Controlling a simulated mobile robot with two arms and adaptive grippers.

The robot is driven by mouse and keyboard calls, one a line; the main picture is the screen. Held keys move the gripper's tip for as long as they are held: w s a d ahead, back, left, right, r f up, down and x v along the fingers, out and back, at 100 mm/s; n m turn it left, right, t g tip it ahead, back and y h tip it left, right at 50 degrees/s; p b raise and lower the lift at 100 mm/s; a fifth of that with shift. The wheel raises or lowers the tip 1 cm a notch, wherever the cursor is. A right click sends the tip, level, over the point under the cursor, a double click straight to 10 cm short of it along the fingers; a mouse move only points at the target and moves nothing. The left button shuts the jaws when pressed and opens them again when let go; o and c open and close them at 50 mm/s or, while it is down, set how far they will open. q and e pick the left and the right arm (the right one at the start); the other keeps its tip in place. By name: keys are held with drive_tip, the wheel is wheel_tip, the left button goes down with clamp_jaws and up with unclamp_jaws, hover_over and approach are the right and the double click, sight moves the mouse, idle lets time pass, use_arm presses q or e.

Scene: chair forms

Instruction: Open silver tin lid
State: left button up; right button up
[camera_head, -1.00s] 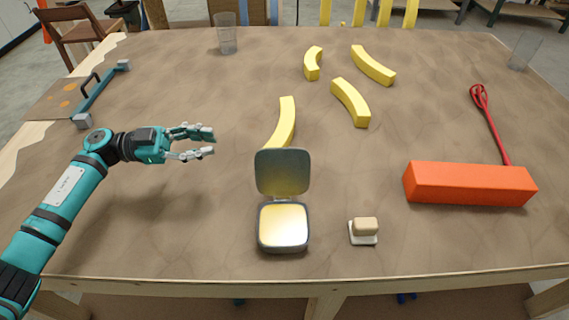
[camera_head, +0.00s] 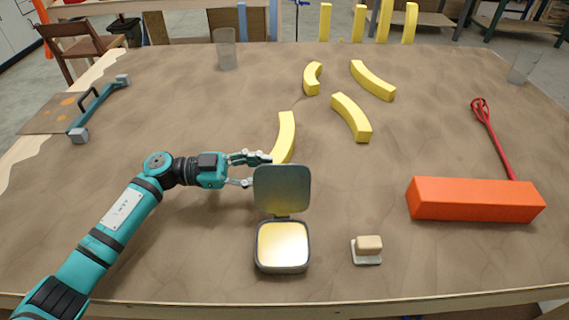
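The silver tin (camera_head: 282,248) stands on the table near the front, a little left of the middle. Its lid (camera_head: 282,190) is raised upright at the back of the tin, and a pale yellow inside shows. My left gripper (camera_head: 258,170) is at the left edge of the lid, with its fingers apart. The fingertips reach close to the lid and partly behind it, and I cannot tell whether they touch it. My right gripper is not in view.
An orange block (camera_head: 475,199) lies at the right, with a red whisk-like tool (camera_head: 492,140) behind it. A small beige block on a white base (camera_head: 368,248) stands right of the tin. Several yellow curved pieces (camera_head: 352,118) lie farther back. A clear glass (camera_head: 226,48) stands at the back left.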

sight(284, 169)
use_arm(q)
drive_tip(key=d, duration=0.5)
drive_tip(key=shift+p, duration=0.4)
clamp_jaws()
